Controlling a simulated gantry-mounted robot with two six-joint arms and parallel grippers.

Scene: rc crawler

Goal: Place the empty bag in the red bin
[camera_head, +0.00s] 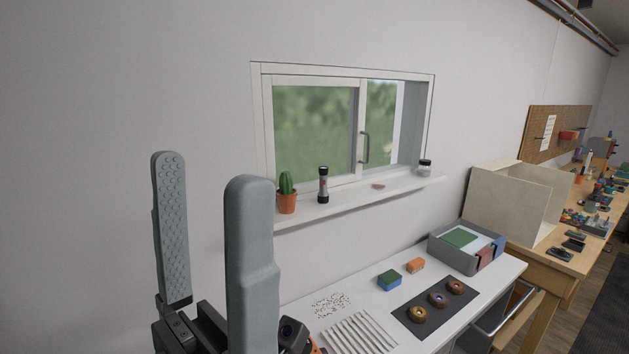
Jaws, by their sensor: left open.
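My left gripper (209,170) stands in the left foreground with its fingers pointing up, spread apart and empty. It is in front of the plain wall and left of the window. I cannot make out an empty bag in this view. A grey box (452,257) at the back right of the white table has a red part (485,258) and a blue part at its front. Another small red container (568,135) hangs on the far pegboard. I cannot tell which of these is the red bin. My right gripper is not in view.
The white table (402,273) holds a dark mat (400,314) with three rings, a blue-green sponge (389,280), an orange block (415,265), white strips (352,334) and scattered bits. The sill (355,197) carries a cactus (287,192), flashlight (323,185) and jar (424,167).

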